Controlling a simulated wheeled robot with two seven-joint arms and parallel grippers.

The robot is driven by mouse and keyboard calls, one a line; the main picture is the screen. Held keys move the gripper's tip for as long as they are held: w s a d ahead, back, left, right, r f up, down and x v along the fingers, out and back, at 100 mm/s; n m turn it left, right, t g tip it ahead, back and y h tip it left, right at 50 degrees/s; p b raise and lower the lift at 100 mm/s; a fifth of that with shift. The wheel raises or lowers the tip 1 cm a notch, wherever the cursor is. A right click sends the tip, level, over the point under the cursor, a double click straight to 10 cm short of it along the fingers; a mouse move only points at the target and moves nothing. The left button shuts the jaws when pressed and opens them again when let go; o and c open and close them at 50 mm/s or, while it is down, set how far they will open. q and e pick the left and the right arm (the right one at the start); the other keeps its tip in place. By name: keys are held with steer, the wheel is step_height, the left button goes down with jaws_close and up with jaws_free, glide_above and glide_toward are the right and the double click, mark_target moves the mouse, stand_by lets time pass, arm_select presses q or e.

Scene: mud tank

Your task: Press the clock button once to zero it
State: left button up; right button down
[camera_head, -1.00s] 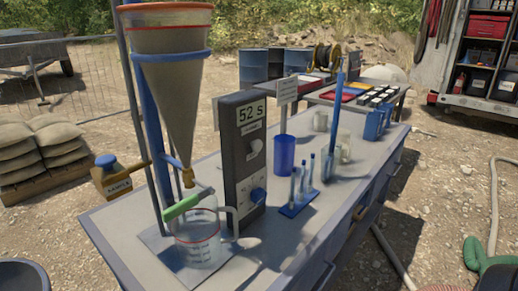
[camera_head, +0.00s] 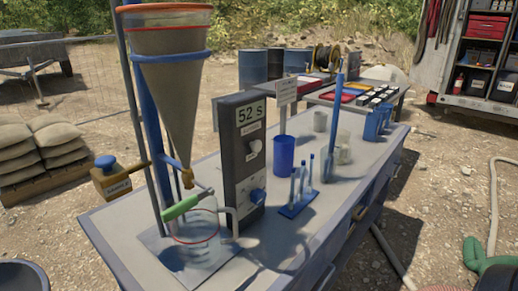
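The clock (camera_head: 241,155) is a dark upright box standing on the bench, just right of the funnel stand. Its display (camera_head: 250,114) reads 52 S. Below the display is a small label, then a round white button (camera_head: 254,147). The clock's front face is in plain view and nothing touches the button. Neither of my grippers shows in the head view.
A large cone funnel (camera_head: 172,95) hangs on a stand left of the clock, with a green-handled valve (camera_head: 180,208) above a clear jug (camera_head: 196,240). A blue cup (camera_head: 283,154) and tube rack (camera_head: 298,205) stand to the right. The bench's front right is clear.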

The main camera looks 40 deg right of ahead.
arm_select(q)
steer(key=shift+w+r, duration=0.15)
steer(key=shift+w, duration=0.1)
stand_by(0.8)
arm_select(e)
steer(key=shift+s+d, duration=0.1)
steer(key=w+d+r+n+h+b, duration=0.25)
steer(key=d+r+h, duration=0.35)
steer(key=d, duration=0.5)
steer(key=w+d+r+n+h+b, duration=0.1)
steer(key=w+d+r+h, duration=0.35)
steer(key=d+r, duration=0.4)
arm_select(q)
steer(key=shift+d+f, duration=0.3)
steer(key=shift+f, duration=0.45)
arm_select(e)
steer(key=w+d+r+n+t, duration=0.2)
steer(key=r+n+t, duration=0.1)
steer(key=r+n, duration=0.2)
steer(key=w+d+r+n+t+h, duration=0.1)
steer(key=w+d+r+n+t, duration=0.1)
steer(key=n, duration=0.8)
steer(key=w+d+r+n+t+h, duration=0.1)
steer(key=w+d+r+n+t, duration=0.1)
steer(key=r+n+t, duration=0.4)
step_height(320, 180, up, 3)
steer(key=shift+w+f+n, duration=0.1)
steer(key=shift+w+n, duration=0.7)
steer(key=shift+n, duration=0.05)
